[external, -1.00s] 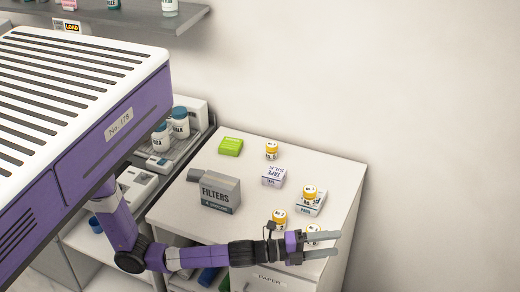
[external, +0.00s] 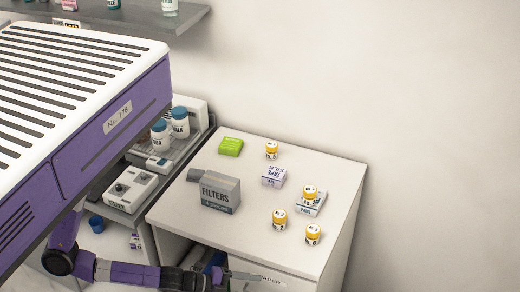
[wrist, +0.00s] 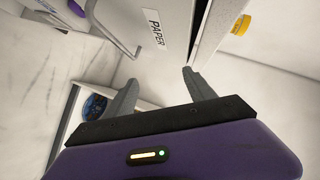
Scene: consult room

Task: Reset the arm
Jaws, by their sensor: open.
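My gripper (external: 252,279) is at the bottom of the external view, low in front of the white cabinet (external: 335,215) and below its top. In the wrist view my gripper (wrist: 160,80) shows two grey fingers spread apart with nothing between them. Past the fingers is a drawer front with a PAPER label (wrist: 154,27) and a metal handle (wrist: 118,35). I cannot tell how far the fingers are from the drawer front. The lower part of the gripper is cut off in the external view.
On the cabinet top stand a grey FILTERS box (external: 220,193), a green box (external: 231,147), a tape box (external: 274,176) and several yellow-capped bottles, one (external: 309,192) on a small box. The wall side is clear.

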